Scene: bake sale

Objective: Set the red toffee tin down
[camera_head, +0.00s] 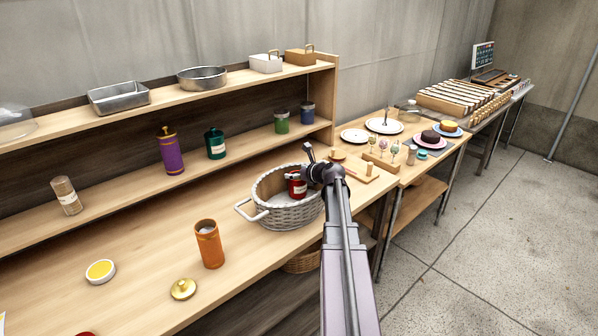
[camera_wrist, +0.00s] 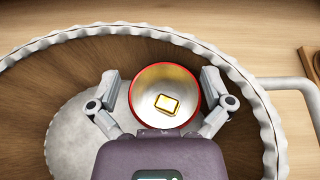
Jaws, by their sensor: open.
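The red toffee tin (camera_head: 297,187) stands inside the grey-white wicker basket (camera_head: 287,212) on the wooden counter. In the wrist view I look down into the open tin (camera_wrist: 146,97); it has a red rim, a pale inside and a small gold-edged piece (camera_wrist: 167,104) at its bottom. The basket's rim also shows in the wrist view (camera_wrist: 262,110). My gripper (camera_wrist: 161,85) is open, with one finger on each side of the tin. The fingers look slightly apart from its wall. The tin's underside is hidden. My gripper (camera_head: 310,172) also shows above the basket in the head view.
An orange canister (camera_head: 209,246), a gold lid (camera_head: 183,289) and a yellow-topped round container (camera_head: 100,271) stand left of the basket. A wooden board (camera_head: 362,173) lies to its right. Shelves with jars and pans rise behind. Bare counter lies left of the basket.

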